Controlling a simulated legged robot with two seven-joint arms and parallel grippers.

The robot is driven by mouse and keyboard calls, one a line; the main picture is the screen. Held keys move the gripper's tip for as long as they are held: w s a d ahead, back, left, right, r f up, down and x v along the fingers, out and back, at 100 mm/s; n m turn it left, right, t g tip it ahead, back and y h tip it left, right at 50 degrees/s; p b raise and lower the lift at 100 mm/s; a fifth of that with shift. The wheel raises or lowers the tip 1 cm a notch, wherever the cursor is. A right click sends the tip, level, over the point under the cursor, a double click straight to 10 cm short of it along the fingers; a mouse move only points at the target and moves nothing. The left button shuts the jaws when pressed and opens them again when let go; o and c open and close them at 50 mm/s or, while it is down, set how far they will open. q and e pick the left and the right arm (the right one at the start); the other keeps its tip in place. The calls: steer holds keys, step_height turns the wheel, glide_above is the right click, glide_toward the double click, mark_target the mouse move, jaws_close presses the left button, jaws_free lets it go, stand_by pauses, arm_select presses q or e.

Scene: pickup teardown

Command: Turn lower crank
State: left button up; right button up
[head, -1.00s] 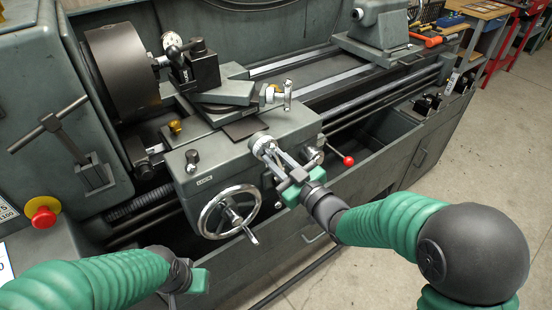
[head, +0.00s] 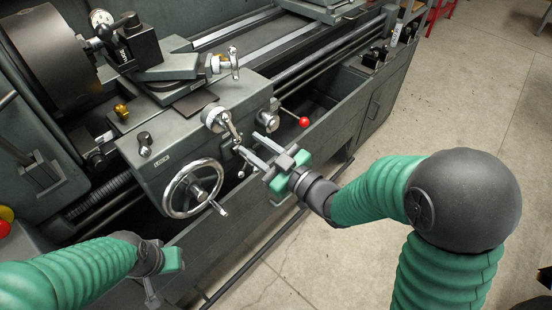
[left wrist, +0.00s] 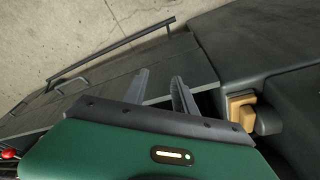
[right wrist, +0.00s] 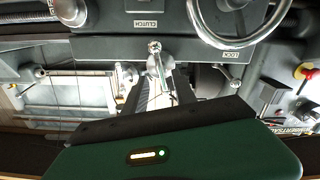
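The carriage front bears a small crank with a silver dial (head: 216,119) and a short arm (head: 233,134) pointing down to the right. It also shows in the right wrist view (right wrist: 155,50). Below and left of it is a large chrome handwheel (head: 195,189) with a handle. Another crank (head: 225,62) sits higher, on the slide. My right gripper (head: 248,144) is open, its fingertips close to the lower end of the small crank's arm; I cannot tell whether they touch. My left gripper (left wrist: 160,85) is open and empty, low at the left, away from the cranks.
A red-knobbed lever (head: 303,121) sticks out right of the small crank. The chip tray edge (head: 340,130) runs along the lathe front. The floor (head: 290,250) between my arms is clear.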

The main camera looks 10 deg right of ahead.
steer(key=b+v, duration=0.8)
steer(key=b, duration=0.3)
steer(key=shift+b, duration=0.4)
steer(key=shift+d+f, duration=0.1)
